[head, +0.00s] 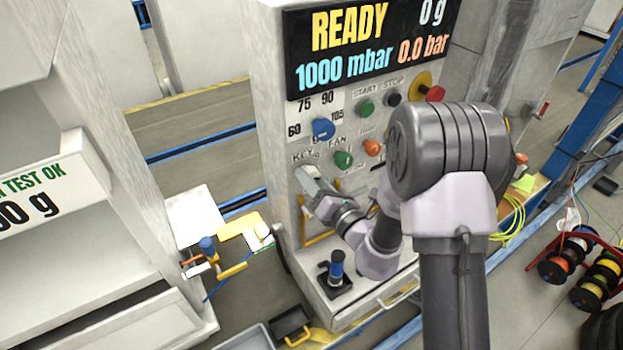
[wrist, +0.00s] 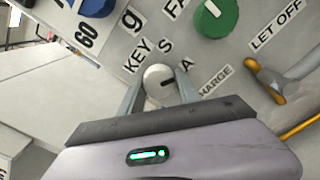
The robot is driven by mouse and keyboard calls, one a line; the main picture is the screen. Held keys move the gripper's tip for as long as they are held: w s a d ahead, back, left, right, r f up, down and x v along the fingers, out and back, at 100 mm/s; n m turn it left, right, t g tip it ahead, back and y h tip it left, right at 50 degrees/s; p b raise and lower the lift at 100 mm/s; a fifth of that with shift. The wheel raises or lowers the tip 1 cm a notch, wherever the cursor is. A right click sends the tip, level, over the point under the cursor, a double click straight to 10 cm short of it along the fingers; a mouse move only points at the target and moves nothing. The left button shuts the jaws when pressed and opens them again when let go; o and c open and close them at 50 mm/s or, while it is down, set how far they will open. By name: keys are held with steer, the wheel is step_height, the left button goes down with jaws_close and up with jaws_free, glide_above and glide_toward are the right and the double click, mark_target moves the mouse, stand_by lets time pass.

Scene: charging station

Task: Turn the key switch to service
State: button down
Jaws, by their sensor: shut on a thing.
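The key switch (wrist: 158,78) is a small round pale knob on the grey panel, beside the printed KEY, S and A labels in the wrist view. A dark line on its face runs to the right, roughly towards the A. My gripper (wrist: 161,84) is shut on the key switch, one finger at its left and one at its right. In the head view my gripper (head: 306,178) reaches the panel just below the KEY label and hides the switch.
A green FAN knob (wrist: 215,17) sits above right of the switch, and a blue dial (wrist: 97,6) above left. A grey and yellow lever (wrist: 280,78) is at the right by LET OFF. The display (head: 370,45) reads READY. A joystick (head: 336,270) stands below my arm.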

steer(key=n+b, duration=0.1)
steer(key=n, duration=0.1)
steer(key=n+b, duration=0.1)
steer(key=n, duration=0.2)
steer(key=shift+d+f+n+b, duration=0.1)
steer(key=shift+f+n+b, duration=0.1)
steer(key=shift+n+b, duration=0.1)
steer(key=n+b, duration=0.3)
steer(key=n, duration=0.2)
steer(key=shift+w+r, duration=0.1)
steer(key=shift+n, duration=0.4)
steer(key=c, duration=0.9)
jaws_free()
steer(key=shift+o, duration=0.2)
steer(key=shift+d, duration=0.1)
